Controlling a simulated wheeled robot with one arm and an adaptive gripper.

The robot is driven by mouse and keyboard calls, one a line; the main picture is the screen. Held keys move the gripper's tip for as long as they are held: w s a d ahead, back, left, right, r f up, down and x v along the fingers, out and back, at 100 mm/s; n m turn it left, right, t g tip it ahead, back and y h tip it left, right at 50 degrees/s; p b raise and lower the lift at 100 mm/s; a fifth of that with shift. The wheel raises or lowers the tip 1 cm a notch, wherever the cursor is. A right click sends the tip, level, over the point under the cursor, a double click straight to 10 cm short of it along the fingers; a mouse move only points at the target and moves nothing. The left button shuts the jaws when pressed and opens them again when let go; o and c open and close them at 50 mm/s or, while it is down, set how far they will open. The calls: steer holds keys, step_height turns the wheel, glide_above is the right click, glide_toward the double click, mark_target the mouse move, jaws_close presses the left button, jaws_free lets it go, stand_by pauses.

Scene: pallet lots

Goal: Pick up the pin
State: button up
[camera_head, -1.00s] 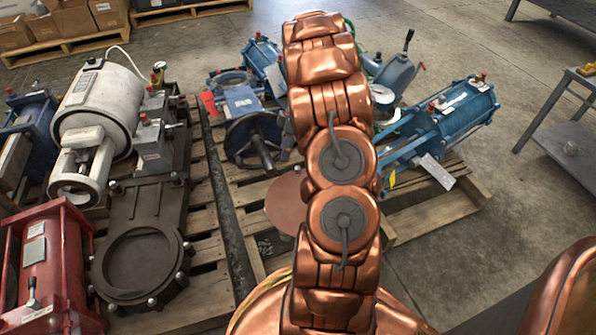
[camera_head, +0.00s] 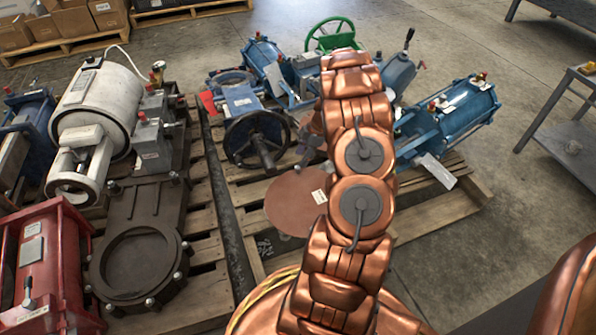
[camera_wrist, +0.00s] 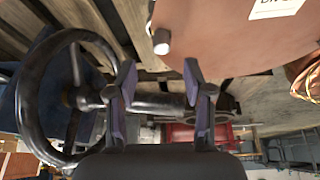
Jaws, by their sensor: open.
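In the wrist view my gripper (camera_wrist: 165,92) is open, with its two purplish finger pads apart. A dark rod (camera_wrist: 158,104) lies across the gap between them, extending from the hub of a dark handwheel (camera_wrist: 75,98) on the left. I cannot tell whether the fingers touch it. A short pin-like stub with a pale end (camera_wrist: 161,41) shows above the gap, against a reddish-brown disc (camera_wrist: 225,35). I cannot tell which of these is the pin.
The disc (camera_head: 293,203) lies on the pallet with a white label. Blue valves (camera_head: 455,115) and a green handwheel (camera_head: 331,36) stand around my arm. A white actuator (camera_head: 100,110) and a red one (camera_head: 45,265) are left. Clear floor lies at right, before a grey table (camera_head: 570,140).

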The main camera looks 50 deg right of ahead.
mark_target(298, 167)
steer(key=x, duration=0.1)
steer(key=b+x, duration=0.2)
steer(key=x, duration=0.1)
steer(key=shift+s+d+f, duration=0.2)
steer(key=shift+s+f, duration=0.05)
steer(key=shift+s, duration=0.05)
steer(key=shift+w+a+f, duration=0.15)
steer(key=shift+f, duration=0.15)
jaws_close()
